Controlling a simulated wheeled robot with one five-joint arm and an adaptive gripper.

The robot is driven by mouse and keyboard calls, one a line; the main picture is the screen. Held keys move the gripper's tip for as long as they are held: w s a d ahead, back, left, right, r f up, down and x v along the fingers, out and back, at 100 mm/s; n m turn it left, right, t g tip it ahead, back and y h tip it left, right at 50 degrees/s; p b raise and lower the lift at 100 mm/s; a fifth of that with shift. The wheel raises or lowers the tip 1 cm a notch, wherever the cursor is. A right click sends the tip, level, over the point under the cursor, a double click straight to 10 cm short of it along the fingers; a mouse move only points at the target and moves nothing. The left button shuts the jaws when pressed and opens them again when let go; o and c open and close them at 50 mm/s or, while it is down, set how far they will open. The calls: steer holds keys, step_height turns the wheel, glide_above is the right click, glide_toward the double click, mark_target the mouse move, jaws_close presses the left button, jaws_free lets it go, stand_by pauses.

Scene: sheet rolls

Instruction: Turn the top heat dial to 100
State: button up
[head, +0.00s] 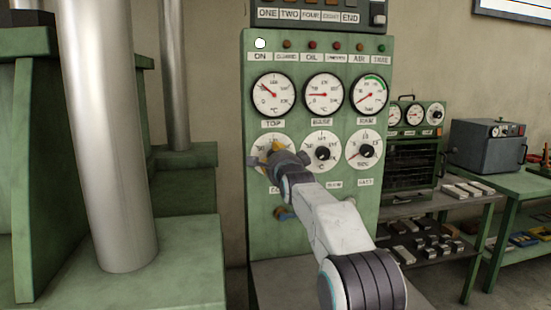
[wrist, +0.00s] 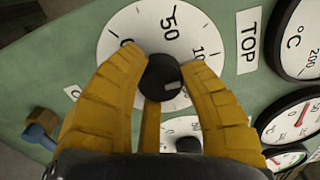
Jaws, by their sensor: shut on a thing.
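The green panel (head: 355,215) stands ahead of me in the head view. The top heat dial (head: 262,138) is the left white dial, under the TOP label (head: 273,125). My gripper (head: 276,153) covers its middle there. In the wrist view, the dial's white face (wrist: 120,28) shows 50 and 100. My yellow gripper fingers (wrist: 166,68) are shut around its black knob (wrist: 160,78). The knob's white mark shows on its lower right side in that view, away from the 50. I cannot tell the exact setting it points to.
Two similar dials, the middle one (head: 322,139) and the right one (head: 364,138), sit close to the right. Round gauges (head: 323,84) are above. A blue and brown fitting (head: 284,213) juts out below. A metal column (head: 104,130) stands left.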

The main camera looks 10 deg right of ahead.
steer(key=o, duration=0.9)
steer(key=shift+w+a, duration=0.1)
steer(key=shift+a, duration=0.1)
steer(key=o, duration=0.3)
steer(key=shift+d, duration=0.1)
steer(key=s, duration=1.2)
steer(key=shift+s, duration=0.1)
steer(key=s+f+n+g+p, duration=0.3)
steer(key=s+f+n+g, duration=0.2)
steer(key=s, duration=0.9)
steer(key=s+f+n+g+p, duration=0.3)
steer(key=s+f+n, duration=0.3)
steer(key=s, duration=0.8)
steer(key=s+f+n+g+p, duration=0.3)
steer(key=s+f+n+g, duration=0.3)
steer(key=s, duration=0.8)
steer(key=shift+d+f+n+g+p, duration=0.2)
steer(key=shift+n+g+p, duration=0.15)
steer(key=shift+n, duration=0.45)
